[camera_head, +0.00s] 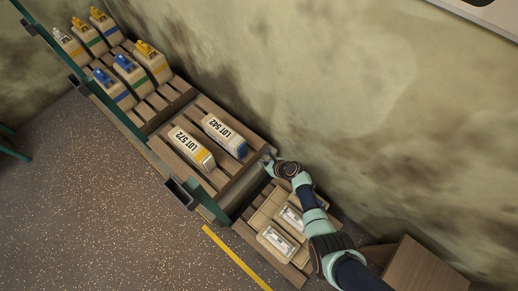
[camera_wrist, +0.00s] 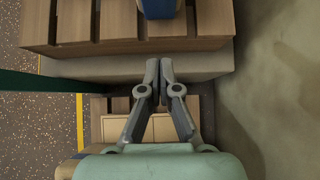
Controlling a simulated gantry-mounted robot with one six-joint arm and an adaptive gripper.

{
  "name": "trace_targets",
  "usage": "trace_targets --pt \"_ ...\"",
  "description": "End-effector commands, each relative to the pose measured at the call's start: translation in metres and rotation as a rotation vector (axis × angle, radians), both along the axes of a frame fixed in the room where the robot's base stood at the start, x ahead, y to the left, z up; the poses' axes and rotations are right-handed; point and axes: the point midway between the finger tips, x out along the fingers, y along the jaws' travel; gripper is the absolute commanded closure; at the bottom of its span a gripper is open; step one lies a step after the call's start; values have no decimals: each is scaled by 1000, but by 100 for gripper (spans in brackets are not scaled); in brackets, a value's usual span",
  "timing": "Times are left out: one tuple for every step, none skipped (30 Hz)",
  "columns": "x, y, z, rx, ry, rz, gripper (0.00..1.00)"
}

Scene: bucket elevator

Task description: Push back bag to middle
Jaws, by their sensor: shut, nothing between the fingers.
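Two bags lie on the middle wooden pallet (camera_head: 236,182). The bag marked LOT 542 (camera_head: 222,134), with a blue end, lies nearer the wall. The bag marked LOT 572 (camera_head: 191,149), with a yellow end, lies nearer the floor side. My gripper (camera_head: 268,155) is shut and empty, just off the pallet's right end and apart from the LOT 542 bag. In the wrist view my gripper (camera_wrist: 165,62) points at the pallet edge (camera_wrist: 130,45), and a blue bag end (camera_wrist: 158,8) shows at the top, cut off by the frame.
Several upright bags with coloured tops stand on the upper-left pallet (camera_head: 172,93). A lower pallet (camera_head: 295,274) with cartons (camera_head: 277,241) lies under my arm. The stained wall (camera_head: 330,100) runs close along the right side. A green rail (camera_head: 110,103) runs along the left.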

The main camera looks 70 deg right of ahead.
Motion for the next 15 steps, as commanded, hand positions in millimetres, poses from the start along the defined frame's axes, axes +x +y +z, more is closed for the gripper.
trace_targets --pt "8 -4 -18 -2 0 3 100" --pt "13 -6 -23 -2 -1 3 100" --pt "19 -8 -30 -1 -1 2 100" --pt "23 -10 -34 -2 -1 3 100" --pt "27 -12 -39 -3 -1 4 100" --pt "33 -15 -45 -3 -1 4 100" --pt "37 -17 -51 -2 0 3 100" --pt "41 -18 -55 -2 0 3 100" --pt "47 -21 -60 -2 -1 3 100" --pt "51 -22 -63 -3 -1 2 100" --pt "57 -26 -57 -5 -2 4 100" --pt "63 -28 -56 -4 -1 4 100" --pt "67 -29 -56 -4 0 4 100" --pt "71 -31 -55 -3 -2 2 100" --pt "74 -33 -55 -3 -1 3 100"
